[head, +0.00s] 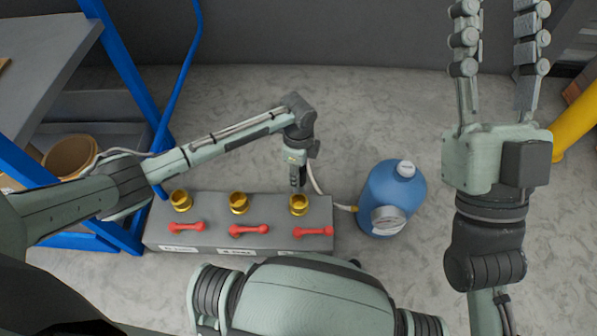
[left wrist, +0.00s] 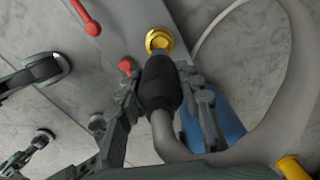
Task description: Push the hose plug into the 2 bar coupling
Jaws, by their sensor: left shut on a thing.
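A grey manifold block (head: 215,208) on the floor carries three brass couplings: left (head: 180,201), middle (head: 238,203) and right (head: 299,204). The labels on its front are too small to read, so I cannot tell which is 2 bar. My left gripper (head: 297,183) is directly above the right coupling. In the left wrist view its fingers are shut on the black hose plug (left wrist: 160,84), with a grey hose (left wrist: 163,135) trailing back. The plug's front end lines up with a brass coupling (left wrist: 159,40); I cannot tell whether it is inside. My right gripper (head: 499,10) is open and empty, far right.
Red levers (head: 249,230) sit in front of the couplings. A blue-framed shelf (head: 128,75) is at left and a yellow post (head: 575,127) at right. Floor behind the block is clear.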

